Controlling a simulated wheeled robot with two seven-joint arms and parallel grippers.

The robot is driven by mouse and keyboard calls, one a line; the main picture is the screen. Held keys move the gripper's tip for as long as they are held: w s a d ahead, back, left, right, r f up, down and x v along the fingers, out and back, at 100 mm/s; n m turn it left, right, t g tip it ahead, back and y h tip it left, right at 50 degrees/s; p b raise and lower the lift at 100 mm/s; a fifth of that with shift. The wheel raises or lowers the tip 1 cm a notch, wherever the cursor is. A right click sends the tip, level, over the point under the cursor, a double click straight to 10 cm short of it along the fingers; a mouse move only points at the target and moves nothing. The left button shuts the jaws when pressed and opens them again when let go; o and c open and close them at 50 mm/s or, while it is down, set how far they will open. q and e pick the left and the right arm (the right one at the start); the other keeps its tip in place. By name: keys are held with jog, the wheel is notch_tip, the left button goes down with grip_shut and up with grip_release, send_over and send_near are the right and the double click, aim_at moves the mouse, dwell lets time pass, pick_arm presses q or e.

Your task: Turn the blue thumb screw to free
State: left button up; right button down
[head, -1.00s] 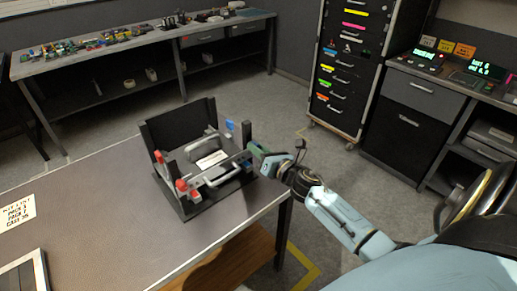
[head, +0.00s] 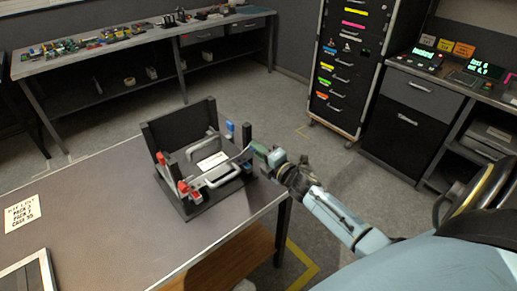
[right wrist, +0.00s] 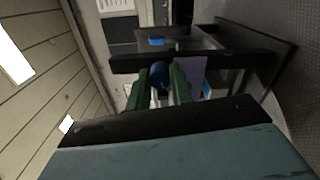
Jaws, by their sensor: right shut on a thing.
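The blue thumb screw (right wrist: 160,74) shows in the right wrist view as a dark blue round knob between my two green fingers. My right gripper (right wrist: 161,88) is shut on it, at the side of a black frame (right wrist: 190,58). In the head view my right gripper (head: 259,152) reaches the right side of the black fixture (head: 200,206) on the table; the fingers hide the held screw there. Other blue parts (head: 247,131) stand on the fixture's right side, and red parts (head: 184,187) on its left. My left gripper is not in view.
The fixture has a grey handle (head: 222,178) in front and a white label inside. The table (head: 110,220) is clear to its left, apart from a printed card (head: 22,213) and a framed panel (head: 28,275). A drawer cabinet (head: 340,75) stands behind.

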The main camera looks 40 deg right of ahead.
jog(key=shift+m+p, duration=0.65)
jog(key=shift+m, duration=1.65)
jog(key=c, duration=1.2)
grip_release()
jog(key=shift+c, duration=0.2)
jog(key=s, duration=1.3)
jog(key=shift+s+d, duration=0.2)
jog(key=shift+d, duration=0.05)
